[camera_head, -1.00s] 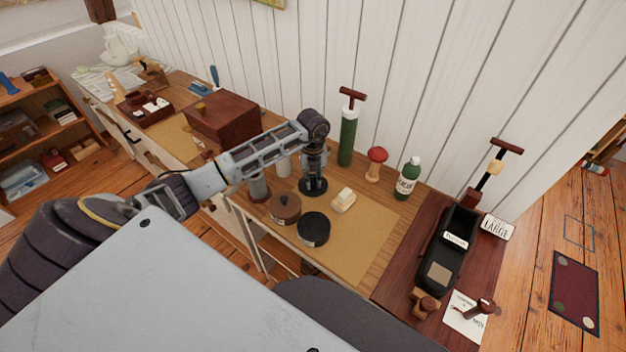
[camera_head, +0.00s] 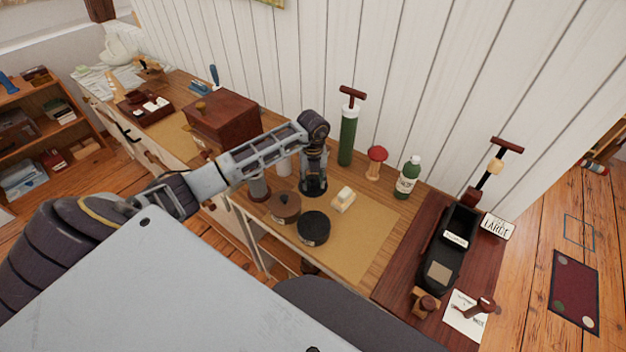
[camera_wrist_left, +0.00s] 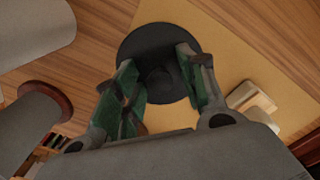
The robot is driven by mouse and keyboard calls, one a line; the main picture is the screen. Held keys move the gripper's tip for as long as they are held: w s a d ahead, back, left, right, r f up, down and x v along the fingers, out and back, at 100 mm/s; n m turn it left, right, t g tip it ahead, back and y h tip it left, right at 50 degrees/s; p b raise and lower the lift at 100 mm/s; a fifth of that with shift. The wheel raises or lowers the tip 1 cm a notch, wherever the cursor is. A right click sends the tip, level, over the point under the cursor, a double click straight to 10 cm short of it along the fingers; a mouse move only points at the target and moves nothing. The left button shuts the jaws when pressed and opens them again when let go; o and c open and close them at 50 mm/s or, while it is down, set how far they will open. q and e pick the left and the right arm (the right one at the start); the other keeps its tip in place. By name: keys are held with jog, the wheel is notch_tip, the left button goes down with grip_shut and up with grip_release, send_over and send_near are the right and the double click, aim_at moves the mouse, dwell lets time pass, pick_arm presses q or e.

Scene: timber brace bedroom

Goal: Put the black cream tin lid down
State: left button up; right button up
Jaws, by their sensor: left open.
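The black cream tin lid (camera_wrist_left: 150,38) is a round dark disc with a small knob in the left wrist view. It lies flat, partly on the tan mat and partly on bare wood. My left gripper (camera_wrist_left: 157,64) is open above it, one green-padded finger on each side of the knob. In the head view the gripper (camera_head: 313,180) points down at the lid (camera_head: 314,193) and hides much of it. The black tin (camera_head: 313,228) stands on the mat, nearer the bench's front edge. My right gripper is not in view.
A brown lidded pot (camera_head: 284,207) and a cream block (camera_head: 343,200) stand close to the lid. Behind are a green pump (camera_head: 347,135), a red mushroom-shaped thing (camera_head: 376,163) and a green bottle (camera_head: 408,178). The mat's right part (camera_head: 360,240) is clear.

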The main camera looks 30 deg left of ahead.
aim_at(313, 179)
pick_arm(q)
jog(key=shift+r, duration=0.1)
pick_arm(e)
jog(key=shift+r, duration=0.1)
pick_arm(q)
jog(key=shift+r, duration=0.25)
notch_tip(313, 179, up, 5)
jog(key=shift+r, duration=0.1)
notch_tip(313, 179, up, 6)
jog(key=shift+r, duration=0.2)
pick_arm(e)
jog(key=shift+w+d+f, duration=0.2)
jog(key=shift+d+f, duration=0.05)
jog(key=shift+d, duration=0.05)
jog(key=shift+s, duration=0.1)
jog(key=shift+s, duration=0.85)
pick_arm(q)
jog(key=shift+f, duration=0.1)
